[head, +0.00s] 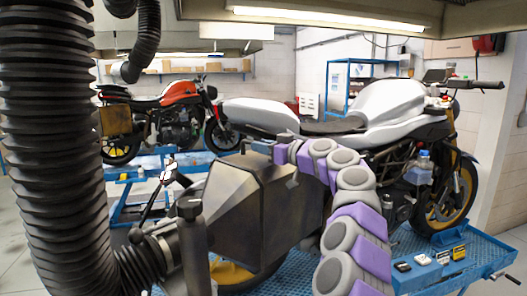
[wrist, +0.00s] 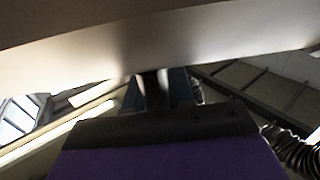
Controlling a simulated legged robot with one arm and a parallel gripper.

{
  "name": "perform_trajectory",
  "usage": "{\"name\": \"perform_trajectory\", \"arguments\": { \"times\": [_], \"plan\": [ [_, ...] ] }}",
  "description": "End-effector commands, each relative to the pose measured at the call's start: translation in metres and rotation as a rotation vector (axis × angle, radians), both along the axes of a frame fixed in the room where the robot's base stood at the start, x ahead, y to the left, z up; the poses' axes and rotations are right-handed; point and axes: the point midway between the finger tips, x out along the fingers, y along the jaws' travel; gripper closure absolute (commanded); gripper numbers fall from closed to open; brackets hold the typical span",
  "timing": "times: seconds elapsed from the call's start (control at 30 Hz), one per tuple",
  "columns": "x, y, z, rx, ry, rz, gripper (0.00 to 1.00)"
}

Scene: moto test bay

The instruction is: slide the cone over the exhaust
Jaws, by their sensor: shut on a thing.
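The cone (head: 235,200) is a large angular dark metal hood at the end of a thick black corrugated hose (head: 60,140). It hangs in front of the rear of the white motorcycle (head: 390,105). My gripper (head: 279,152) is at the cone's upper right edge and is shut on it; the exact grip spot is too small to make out. In the wrist view, my gripper's dark fingers (wrist: 152,88) reach up to a broad pale surface, likely the cone. I cannot see the exhaust, so I cannot tell whether the cone is around it or apart.
The white motorcycle stands on a blue lift table (head: 470,262) with small boxes (head: 440,257) and a bottle (head: 424,166) nearby. An orange motorcycle (head: 170,110) stands behind. A dark post (head: 193,240) rises beside the hose joint. A lamp hood (head: 320,18) hangs overhead.

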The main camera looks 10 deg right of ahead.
Motion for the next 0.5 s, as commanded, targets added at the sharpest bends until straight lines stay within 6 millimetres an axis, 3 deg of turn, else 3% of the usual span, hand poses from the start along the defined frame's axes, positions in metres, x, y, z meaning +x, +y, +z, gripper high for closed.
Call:
{"name": "perform_trajectory", "arguments": {
  "times": [0.03,0.33,0.37,0.5],
  "plan": [
    [0.0010,-0.0092,0.0013,0.003,-0.006,-0.023,1.00],
    [0.0009,-0.0097,0.0026,0.006,-0.006,-0.023,1.00],
    [0.0010,-0.0096,0.0023,0.006,-0.005,-0.022,0.78],
    [0.0009,-0.0116,0.0011,0.006,-0.003,-0.020,0.64]
  ]
}}
